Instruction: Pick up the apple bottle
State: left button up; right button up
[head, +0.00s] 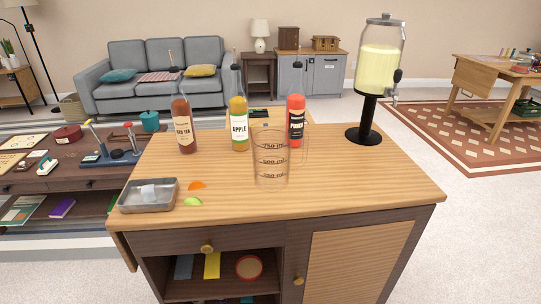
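The apple bottle (239,122) stands upright on the wooden counter top (350,180). It has yellow-green liquid and a white label reading APPLE. It stands between a brown iced tea bottle (184,125) on its left and a red bottle (296,118) on its right. A clear measuring pitcher (271,160) stands in front, between the apple bottle and the red bottle, and covers part of the red one's lower side. Neither of my grippers shows in the head view.
A drink dispenser (381,60) on a black stand is at the counter's back right. A metal tray (148,195) lies at the front left, beside orange (197,185) and green (192,201) wedges. The counter's front right is clear. A low cluttered table (60,180) stands left.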

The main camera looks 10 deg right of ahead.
aim_at(238, 103)
jog(key=k, duration=1.15)
jog(key=z, duration=0.75)
jog(key=i, duration=1.5)
jog(key=u, duration=0.3)
